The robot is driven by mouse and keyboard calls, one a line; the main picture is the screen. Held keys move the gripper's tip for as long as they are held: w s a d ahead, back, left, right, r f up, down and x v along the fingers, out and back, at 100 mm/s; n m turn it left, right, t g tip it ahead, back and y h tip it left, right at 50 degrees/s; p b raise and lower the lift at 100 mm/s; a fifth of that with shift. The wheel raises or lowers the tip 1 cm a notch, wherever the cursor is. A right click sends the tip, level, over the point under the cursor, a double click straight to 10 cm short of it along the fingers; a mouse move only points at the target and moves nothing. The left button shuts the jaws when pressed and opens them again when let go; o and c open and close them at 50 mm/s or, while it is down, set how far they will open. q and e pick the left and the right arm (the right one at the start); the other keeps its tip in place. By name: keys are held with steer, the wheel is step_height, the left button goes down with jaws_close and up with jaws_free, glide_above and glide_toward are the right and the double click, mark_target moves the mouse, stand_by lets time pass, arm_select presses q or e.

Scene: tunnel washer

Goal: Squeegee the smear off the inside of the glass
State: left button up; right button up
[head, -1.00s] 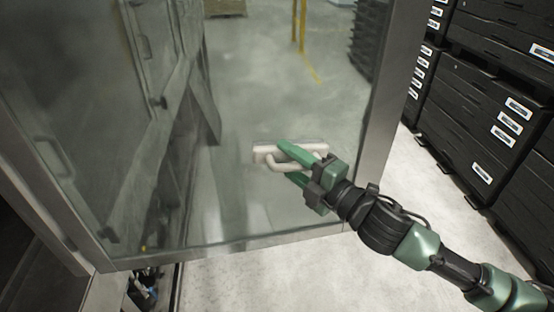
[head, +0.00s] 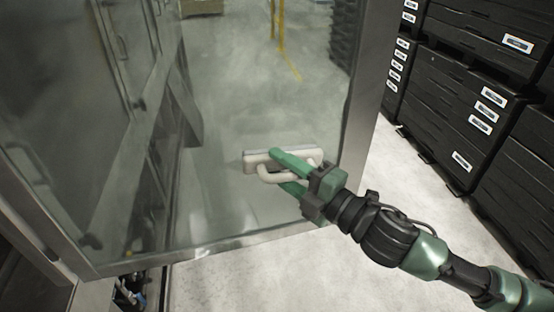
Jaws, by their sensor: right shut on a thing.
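The glass (head: 225,115) is a large framed pane, streaked with a cloudy whitish smear (head: 212,190) around its lower middle; the smear's edges are hard to tell. The squeegee (head: 255,161) is a pale, whitish tool with a flat bar and a looped handle. It lies in front of the lower right part of the glass, its bar facing the pane; I cannot tell whether it touches. My right gripper (head: 283,170) has its green fingers shut on the squeegee's handle. My left gripper is not in view.
A metal frame (head: 362,100) edges the glass on the right and below. Stacks of black crates (head: 455,95) with white labels stand at the right. Bare concrete floor (head: 400,190) lies between them. A yellow post (head: 281,25) shows through the glass.

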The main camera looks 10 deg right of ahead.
mark_target(284, 180)
steer(key=shift+s, duration=0.65)
steer(key=shift+s+d+f+b, duration=0.15)
steer(key=shift+s+b, duration=0.2)
steer(key=shift+s, duration=0.65)
steer(key=shift+s+r, duration=0.2)
steer(key=shift+s, duration=0.35)
steer(key=shift+w, duration=0.1)
